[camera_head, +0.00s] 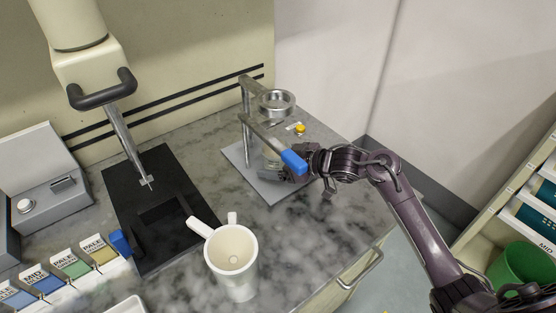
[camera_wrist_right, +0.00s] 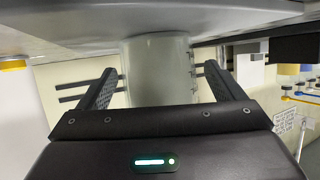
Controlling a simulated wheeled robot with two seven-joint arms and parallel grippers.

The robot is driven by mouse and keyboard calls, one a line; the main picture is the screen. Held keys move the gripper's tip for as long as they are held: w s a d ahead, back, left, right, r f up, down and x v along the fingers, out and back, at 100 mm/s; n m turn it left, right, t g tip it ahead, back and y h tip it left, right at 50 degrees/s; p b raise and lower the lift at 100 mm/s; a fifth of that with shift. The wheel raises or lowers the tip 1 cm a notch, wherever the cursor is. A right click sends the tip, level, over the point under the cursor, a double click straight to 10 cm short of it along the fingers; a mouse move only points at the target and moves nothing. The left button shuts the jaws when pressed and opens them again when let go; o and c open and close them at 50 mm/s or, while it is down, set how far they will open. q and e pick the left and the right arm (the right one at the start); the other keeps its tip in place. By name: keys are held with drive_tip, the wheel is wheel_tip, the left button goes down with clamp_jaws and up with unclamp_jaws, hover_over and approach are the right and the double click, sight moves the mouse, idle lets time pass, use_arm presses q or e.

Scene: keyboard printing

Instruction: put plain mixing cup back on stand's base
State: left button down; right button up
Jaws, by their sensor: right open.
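The plain mixing cup (camera_head: 271,158), greyish and see-through, stands on the stand's flat grey base (camera_head: 240,162), under the stand's arm and ring (camera_head: 277,101). My right gripper (camera_head: 287,174) is low at the right side of the base, partly in front of the cup. In the right wrist view, which looks upside down, the cup (camera_wrist_right: 158,70) stands between the two open fingers (camera_wrist_right: 162,88), with its end against the flat grey surface. Narrow gaps show between the cup and the fingers. My left gripper is not in view.
A blue-tipped lever (camera_head: 293,161) of the stand is close to my right gripper. A black plate (camera_head: 165,180) and several labelled colour blocks (camera_head: 70,264) are at left. A yellow button (camera_head: 299,129) is behind the stand.

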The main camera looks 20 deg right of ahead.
drive_tip(key=shift+r, duration=0.15)
drive_tip(key=shift+s+d, duration=0.25)
drive_tip(key=v, duration=1.1)
drive_tip(key=shift+r+b, duration=0.2)
drive_tip(key=shift+b, duration=0.2)
drive_tip(key=shift+s, duration=0.1)
